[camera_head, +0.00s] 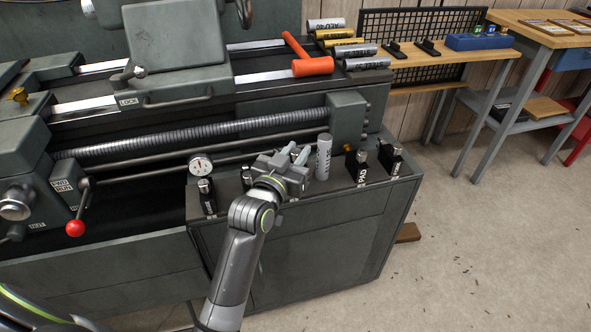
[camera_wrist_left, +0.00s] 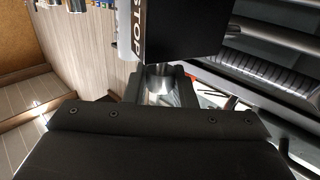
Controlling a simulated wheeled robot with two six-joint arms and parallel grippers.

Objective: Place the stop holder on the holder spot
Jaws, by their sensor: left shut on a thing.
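My left gripper (camera_head: 294,156) is over the lathe's front ledge, just left of an upright grey cylinder with lettering. In the left wrist view its jaws (camera_wrist_left: 160,85) are shut on a shiny round metal part at the stop holder. The stop holder (camera_wrist_left: 185,32) is a black block with white STOP lettering. In the head view it is hidden by the gripper. I cannot tell whether it touches the ledge. I cannot make out the holder spot. My right gripper is in neither view.
The grey cylinder (camera_head: 323,157) stands close to my left gripper. The PAD holder (camera_head: 360,170) and another black holder (camera_head: 391,160) stand to its right. A black holder (camera_head: 207,200) and a dial gauge (camera_head: 201,165) are left. A red hammer (camera_head: 312,66) lies behind.

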